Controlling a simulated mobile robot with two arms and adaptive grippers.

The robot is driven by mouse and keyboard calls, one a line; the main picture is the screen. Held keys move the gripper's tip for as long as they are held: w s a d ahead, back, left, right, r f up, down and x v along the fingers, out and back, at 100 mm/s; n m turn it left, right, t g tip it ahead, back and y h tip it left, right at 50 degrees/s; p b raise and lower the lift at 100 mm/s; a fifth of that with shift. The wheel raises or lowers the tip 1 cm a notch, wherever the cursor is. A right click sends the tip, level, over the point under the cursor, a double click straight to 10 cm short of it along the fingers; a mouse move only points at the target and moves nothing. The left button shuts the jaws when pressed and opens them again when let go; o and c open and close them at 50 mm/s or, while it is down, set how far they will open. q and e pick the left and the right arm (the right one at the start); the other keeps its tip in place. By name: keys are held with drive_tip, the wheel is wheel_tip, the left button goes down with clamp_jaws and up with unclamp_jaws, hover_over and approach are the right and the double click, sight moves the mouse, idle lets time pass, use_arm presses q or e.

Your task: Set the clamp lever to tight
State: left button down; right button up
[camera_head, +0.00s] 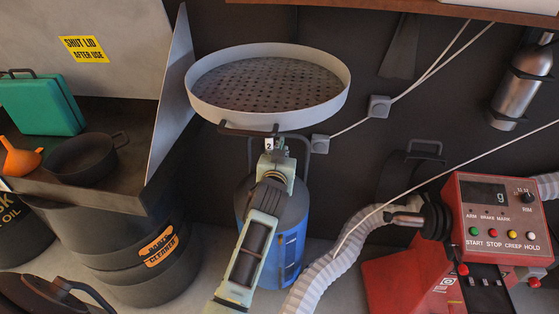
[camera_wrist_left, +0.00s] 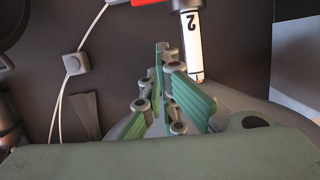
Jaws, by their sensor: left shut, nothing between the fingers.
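My left gripper (camera_head: 276,153) is under the front rim of a round perforated tray (camera_head: 268,83), above a blue drum (camera_head: 293,240). It is shut with nothing in it. In the left wrist view its green fingers (camera_wrist_left: 168,75) are close to a white post marked "2" (camera_wrist_left: 191,40), which stands to their upper right; contact cannot be told. The "2" label (camera_head: 269,143) also shows by the gripper in the head view. A red part (camera_wrist_left: 150,2) is cut off at the top of the wrist view. I cannot tell for certain which part is the clamp lever. My right gripper is out of view.
A parts washer (camera_head: 95,185) with a pan (camera_head: 84,158) and a green case (camera_head: 40,104) stands left. A red control box (camera_head: 498,215) is at right, with a ribbed hose (camera_head: 335,262) before it. Cables and a wall socket (camera_head: 379,107) are behind.

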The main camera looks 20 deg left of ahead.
use_arm(q)
drive_tip(key=v, duration=0.4)
drive_tip(key=shift+s+b, duration=0.4)
drive_tip(key=s+d+f+m+g+h, duration=0.1)
drive_tip(key=d+f+g, duration=0.15)
drive_tip(key=f, duration=0.75)
drive_tip(key=s+d+f+m+g+h, duration=0.1)
drive_tip(key=s+d+f+m+h, duration=0.15)
drive_tip(key=f, duration=0.75)
drive_tip(key=s+d+f+g+b, duration=0.1)
drive_tip(key=s+f+g, duration=0.1)
drive_tip(key=s+f, duration=0.6)
drive_tip(key=s+d+f+g, duration=0.15)
drive_tip(key=s+f, duration=0.35)
drive_tip(key=f, duration=0.8)
drive_tip(key=s+a+f+g, duration=0.1)
drive_tip(key=s+f, duration=0.5)
drive_tip(key=s, duration=0.6)
drive_tip(key=s+a+f+m+g, duration=0.1)
drive_tip(key=s+f, duration=0.5)
drive_tip(key=s, duration=0.7)
drive_tip(key=s+a+f+g, duration=0.2)
drive_tip(key=s+f+g, duration=0.2)
drive_tip(key=s+f, duration=0.3)
drive_tip(key=s+h, duration=0.1)
drive_tip(key=s, duration=0.4)
drive_tip(key=shift+s+a+m+g+b, duration=0.3)
drive_tip(key=shift+s+a+m+b, duration=0.05)
drive_tip(key=shift+b, duration=0.05)
